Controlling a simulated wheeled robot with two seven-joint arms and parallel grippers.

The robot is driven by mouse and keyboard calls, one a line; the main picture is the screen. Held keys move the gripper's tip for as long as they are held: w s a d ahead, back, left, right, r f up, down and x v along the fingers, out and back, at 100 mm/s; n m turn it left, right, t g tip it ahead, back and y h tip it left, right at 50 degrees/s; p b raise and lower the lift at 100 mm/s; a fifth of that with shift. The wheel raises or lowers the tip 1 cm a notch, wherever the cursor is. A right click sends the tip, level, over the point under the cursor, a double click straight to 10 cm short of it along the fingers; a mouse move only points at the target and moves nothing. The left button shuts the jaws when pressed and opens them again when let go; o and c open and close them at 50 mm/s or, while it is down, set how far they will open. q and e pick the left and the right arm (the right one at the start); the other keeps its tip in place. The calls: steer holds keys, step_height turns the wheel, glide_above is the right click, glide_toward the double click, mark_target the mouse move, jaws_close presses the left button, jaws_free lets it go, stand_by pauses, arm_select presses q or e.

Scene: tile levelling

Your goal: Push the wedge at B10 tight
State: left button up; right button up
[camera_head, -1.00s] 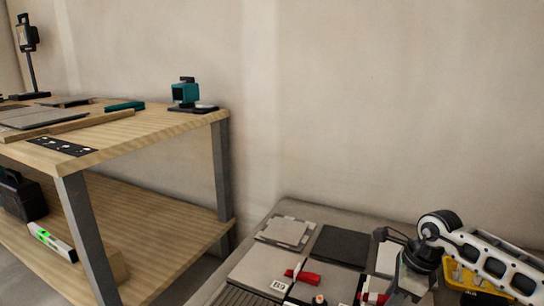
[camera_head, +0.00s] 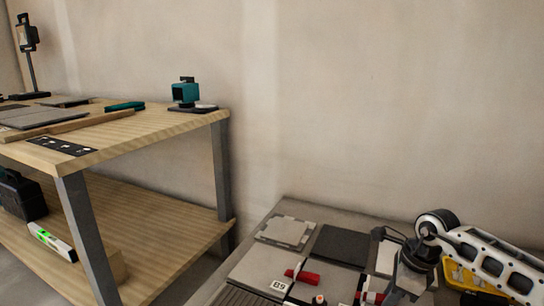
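A red wedge (camera_head: 308,278) with a white clip lies on a grey tile beside a label reading B9 (camera_head: 279,285). A second red wedge (camera_head: 372,298) with a white clip shows to its right at the bottom edge, beside my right gripper (camera_head: 408,289). No label for B10 is legible, so I cannot tell whether this second wedge is the one there. My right arm comes in from the right, and its hand points down over the tiles. Its fingertips are not clearly visible, and contact with the wedge cannot be told. My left gripper is out of view.
A dark tile (camera_head: 341,245) and a light tile with tabs (camera_head: 286,231) lie at the back. A yellow container (camera_head: 462,275) stands behind my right arm. A wooden workbench (camera_head: 150,128) at left carries tools, with a green-lit level (camera_head: 52,241) on its lower shelf.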

steer(key=shift+w+a+r, duration=0.1)
steer(key=shift+w+a, duration=0.15)
steer(key=shift+a, duration=0.25)
steer(key=shift+w+a, duration=0.25)
steer(key=shift+a, duration=0.25)
stand_by(0.9)
steer(key=o, duration=0.9)
steer(key=shift+o, duration=0.2)
